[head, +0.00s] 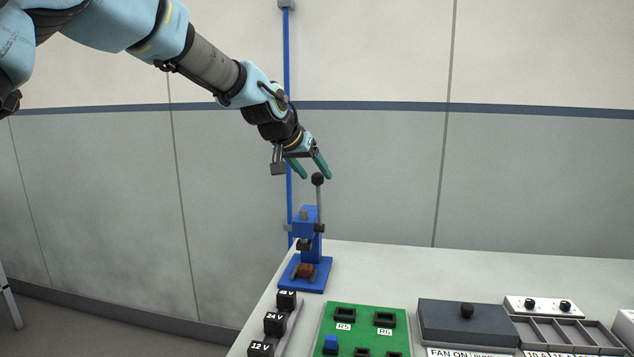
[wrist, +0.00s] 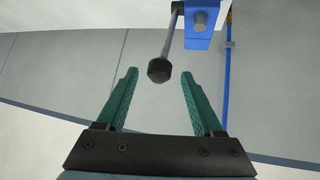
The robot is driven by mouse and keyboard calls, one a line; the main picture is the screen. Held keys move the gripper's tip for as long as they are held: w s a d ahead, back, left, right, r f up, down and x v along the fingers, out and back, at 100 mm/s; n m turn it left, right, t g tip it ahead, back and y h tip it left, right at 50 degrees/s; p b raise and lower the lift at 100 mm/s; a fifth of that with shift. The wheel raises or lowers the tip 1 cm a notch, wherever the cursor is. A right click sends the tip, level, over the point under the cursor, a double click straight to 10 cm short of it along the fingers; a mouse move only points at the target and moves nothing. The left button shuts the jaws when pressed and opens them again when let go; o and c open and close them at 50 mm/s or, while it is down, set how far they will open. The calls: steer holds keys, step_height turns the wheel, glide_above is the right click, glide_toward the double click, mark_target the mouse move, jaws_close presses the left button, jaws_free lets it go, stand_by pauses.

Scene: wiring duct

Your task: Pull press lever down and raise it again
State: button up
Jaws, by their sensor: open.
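The blue press (head: 308,230) stands at the far left corner of the table, and its top shows in the wrist view (wrist: 203,32). Its lever (head: 319,200) points up and ends in a black knob (head: 317,179). A brown piece (head: 304,270) sits on the press base under the ram. My gripper (head: 314,177) is open and empty, with its green fingers just above and beside the knob. In the wrist view the knob (wrist: 159,70) lies between the lines of the two fingers, just beyond their tips. I cannot tell whether anything touches.
Black blocks (head: 275,324), one marked 12 V, stand along the table's left edge. A green board (head: 362,325) with labelled sockets is in front of the press. A dark box with a knob (head: 468,322) and a grey divided tray (head: 567,332) are to the right. The back of the table is clear.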

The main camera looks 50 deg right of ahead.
steer(key=b+v, duration=0.2)
steer(key=v, duration=0.5)
steer(key=shift+a+r, duration=0.2)
steer(key=w+a+f+n+t+y, duration=0.15)
steer(key=w+a+f, duration=0.3)
steer(key=a, duration=0.45)
steer(key=w+a+f+n+y, duration=0.25)
steer(key=a+f, duration=0.25)
steer(key=a, duration=0.4)
steer(key=w+a+f+n+y, duration=0.1)
steer(key=w+a+f, duration=0.35)
steer(key=a, duration=0.35)
steer(key=s+a+f+n+y, duration=0.1)
steer(key=s+a+f+n, duration=0.1)
steer(key=a, duration=0.8)
steer(key=s+a+f+n+g+y, duration=0.1)
steer(key=s+a+f+n, duration=0.2)
steer(key=a, duration=0.6)
steer(key=s+a+f+n+g+y, duration=0.1)
steer(key=s+a+f, duration=0.4)
steer(key=a, duration=0.5)
steer(key=shift+s+a+f+n+y, duration=0.2)
steer(key=shift+a+f+n+y, duration=0.15)
steer(key=shift+f+n, duration=0.35)
steer(key=shift+d+r, duration=0.1)
steer(key=shift+d, duration=0.05)
